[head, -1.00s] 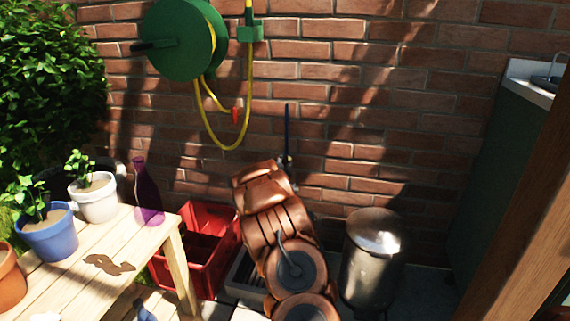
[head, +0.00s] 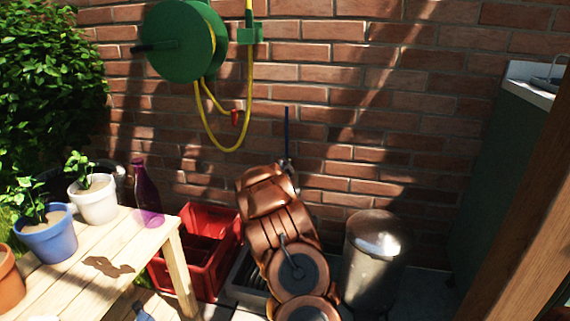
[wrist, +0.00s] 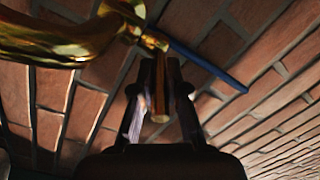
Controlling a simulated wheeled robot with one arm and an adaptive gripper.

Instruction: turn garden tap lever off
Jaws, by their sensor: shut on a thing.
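The brass tap (wrist: 60,42) fills the upper left of the wrist view, with its curved body and a fitting above my fingers. A thin blue bar (wrist: 212,68) runs from beside that fitting down to the right along the wall. I cannot tell whether it is the lever or a pipe. It shows upright against the bricks in the head view (head: 287,130). My gripper (wrist: 162,75) is shut on a narrow brass part of the tap (wrist: 160,117) that shows between the fingers. In the head view my arm hides most of the tap and gripper.
A green hose reel (head: 180,42) with a yellow hose hangs on the brick wall. Below are a red crate (head: 211,283) and a metal bin (head: 372,265). A wooden table (head: 125,262) with pots and a purple bottle (head: 146,190) stands left; a wooden post (head: 525,220) stands right.

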